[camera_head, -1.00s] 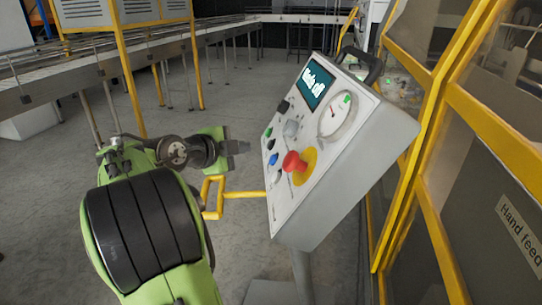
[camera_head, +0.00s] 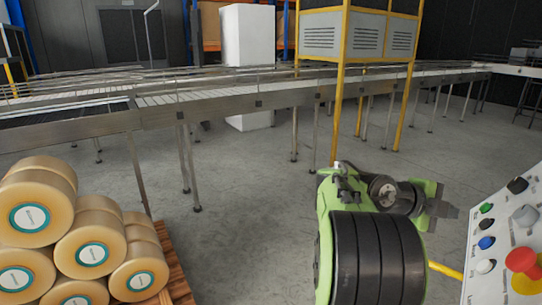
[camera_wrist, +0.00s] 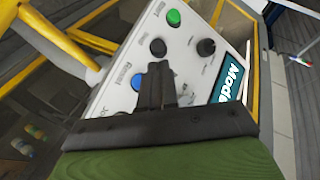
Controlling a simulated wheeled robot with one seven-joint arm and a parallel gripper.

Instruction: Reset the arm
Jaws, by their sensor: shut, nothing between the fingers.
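My green and black arm stands at the lower right of the head view. My gripper (camera_head: 446,208) points right, towards the control panel (camera_head: 487,255), and is apart from it there. In the wrist view my gripper (camera_wrist: 158,72) has its dark fingers together with nothing between them. Behind them the control panel (camera_wrist: 190,50) shows a green button, black knobs, a blue button and part of a screen. In the head view the panel is cut off by the right edge; a red knob shows on it.
Large tape-like rolls (camera_head: 88,250) are stacked on a wooden pallet (camera_head: 178,283) at the lower left. A conveyor (camera_head: 215,112) runs across the back, with a yellow-framed cabinet (camera_head: 360,35) above it. The grey floor (camera_head: 250,220) between is clear.

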